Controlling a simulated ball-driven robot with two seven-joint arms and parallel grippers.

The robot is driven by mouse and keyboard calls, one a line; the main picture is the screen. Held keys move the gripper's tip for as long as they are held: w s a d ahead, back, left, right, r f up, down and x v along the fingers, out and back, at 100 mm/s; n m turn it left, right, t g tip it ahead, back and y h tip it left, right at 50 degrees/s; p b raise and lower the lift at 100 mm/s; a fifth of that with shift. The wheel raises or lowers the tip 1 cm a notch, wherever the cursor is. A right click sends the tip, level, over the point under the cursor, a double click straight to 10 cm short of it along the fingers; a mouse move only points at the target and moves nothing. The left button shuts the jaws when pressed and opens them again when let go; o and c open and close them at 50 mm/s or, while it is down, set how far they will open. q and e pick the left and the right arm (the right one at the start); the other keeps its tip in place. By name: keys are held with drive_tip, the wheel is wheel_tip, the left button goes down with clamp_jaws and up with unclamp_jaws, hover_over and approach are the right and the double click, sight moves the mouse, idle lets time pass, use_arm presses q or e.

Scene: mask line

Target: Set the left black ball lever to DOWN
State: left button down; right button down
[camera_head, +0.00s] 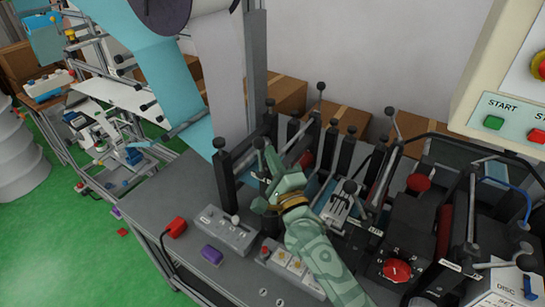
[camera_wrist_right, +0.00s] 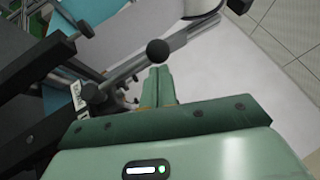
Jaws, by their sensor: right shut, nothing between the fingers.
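My right gripper (camera_head: 268,155) reaches into the machine from the lower right in the head view. Its pale green fingers are shut with nothing between them, and they also show in the wrist view (camera_wrist_right: 159,84). A black ball lever (camera_wrist_right: 157,52) shows just beyond the fingertips in the wrist view, its rod slanting down to the left. A small black ball (camera_head: 259,143) shows right by the fingertips in the head view and looks like the same one. I cannot tell whether the fingers touch it. My left gripper is out of view.
Other black balls top rods nearby, one at the left post (camera_head: 219,143) and one behind (camera_head: 320,86). A light blue sheet (camera_head: 165,65) hangs at the left. A grey switch box (camera_head: 225,230) and a red knob (camera_head: 397,270) are in front. A START panel (camera_head: 500,115) is at right.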

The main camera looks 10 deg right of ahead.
drive_tip(key=shift+n+g, duration=0.5)
drive_tip(key=shift+g, duration=0.1)
drive_tip(key=shift+w+a+r+p, duration=0.25)
drive_tip(key=shift+w+a+p, duration=0.65)
drive_tip(key=shift+p, duration=0.3)
drive_tip(key=shift+w+a+r+p, duration=0.2)
drive_tip(key=shift+w+a+p, duration=0.7)
drive_tip(key=shift+p, duration=0.3)
